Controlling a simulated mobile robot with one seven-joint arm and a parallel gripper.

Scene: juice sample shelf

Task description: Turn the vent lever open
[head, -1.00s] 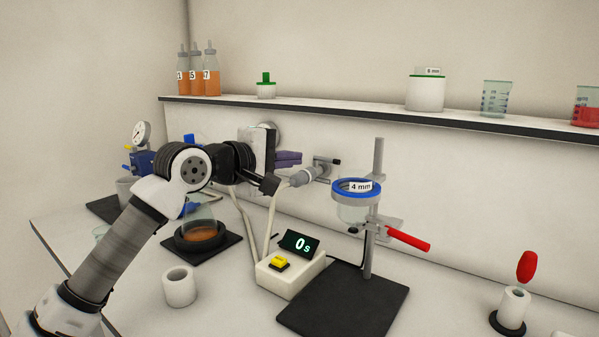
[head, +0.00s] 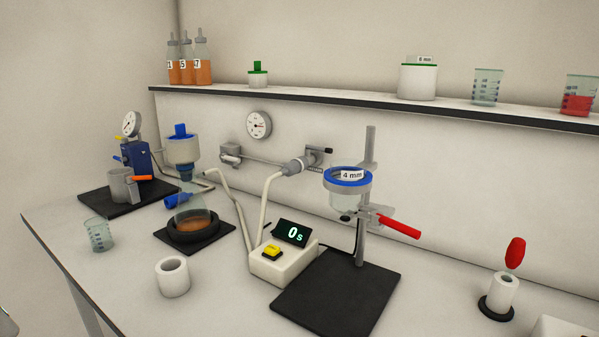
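No part is marked as the vent lever, and I cannot tell which one it is. A red lever (head: 399,227) sticks out from the stand with the 4 mm cup. My gripper is out of view.
A flask with brown liquid (head: 193,227) sits in a black ring. A glass beaker (head: 98,235), a white cup (head: 172,278) and a timer (head: 283,263) reading 0 s stand nearer. A red-topped holder (head: 502,291) is at the right. The shelf (head: 330,101) runs above.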

